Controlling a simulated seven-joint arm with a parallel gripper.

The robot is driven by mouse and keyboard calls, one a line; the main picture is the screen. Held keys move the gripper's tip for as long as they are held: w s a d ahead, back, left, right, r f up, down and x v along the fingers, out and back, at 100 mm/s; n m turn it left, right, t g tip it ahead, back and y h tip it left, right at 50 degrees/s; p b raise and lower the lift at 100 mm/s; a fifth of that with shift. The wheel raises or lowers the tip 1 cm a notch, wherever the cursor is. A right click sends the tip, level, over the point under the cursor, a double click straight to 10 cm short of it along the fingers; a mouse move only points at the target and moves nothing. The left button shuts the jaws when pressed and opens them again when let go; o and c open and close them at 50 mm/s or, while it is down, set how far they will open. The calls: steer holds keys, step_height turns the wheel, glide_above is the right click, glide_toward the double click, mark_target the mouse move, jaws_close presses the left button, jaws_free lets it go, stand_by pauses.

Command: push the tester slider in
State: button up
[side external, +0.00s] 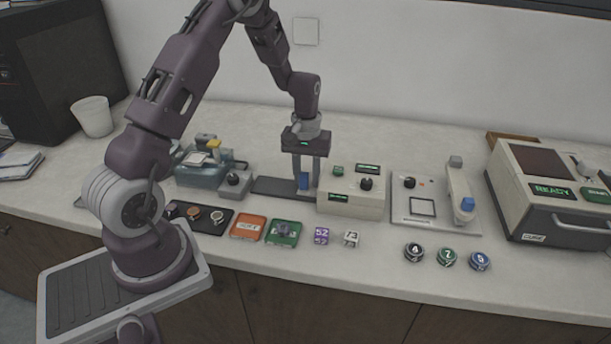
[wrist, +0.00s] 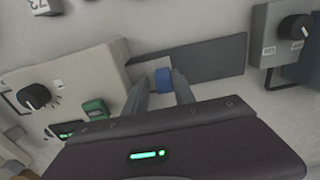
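The tester is a beige box (side external: 352,192) with a dark knob and green labels, in the middle of the counter. A dark flat rail (side external: 275,187) extends from its left side; it also shows in the wrist view (wrist: 215,59). A blue block (side external: 304,181), apparently the slider's handle, stands at the rail's end near the box. In the wrist view the blue block (wrist: 163,81) lies between my fingers. My gripper (side external: 306,185) points down over it, one finger on each side. The fingers look open, with some gap beside the block. Contact is hard to tell.
Left of the rail is a grey-blue device (side external: 205,172) with a knob box (side external: 234,184). In front lie an orange tile (side external: 248,228), a green tile (side external: 283,233) and small numbered cubes. At right are a panel with a lever (side external: 460,190) and a large press (side external: 555,190).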

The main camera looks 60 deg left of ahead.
mark_target(306, 174)
stand_by(0.3)
step_height(306, 174, up, 7)
steer(key=shift+r, duration=0.1)
stand_by(0.4)
steer(key=s+d+r+m+t, duration=0.1)
steer(key=s+d+r+m, duration=0.1)
steer(key=s+d+r, duration=0.35)
steer(key=s+d+r+m+t, duration=0.25)
steer(key=d+r, duration=0.35)
steer(key=r, duration=0.4)
steer(key=s+d+r+m+t, duration=0.1)
steer(key=s+d+m, duration=0.1)
steer(key=s, duration=0.5)
steer(key=s+d+r+m+t, duration=0.1)
steer(key=s+d, duration=0.3)
steer(key=s, duration=0.4)
steer(key=shift+s+d+r+m, duration=0.2)
steer(key=shift+s+m, duration=0.1)
steer(key=shift+m, duration=0.45)
steer(key=shift+a, duration=0.1)
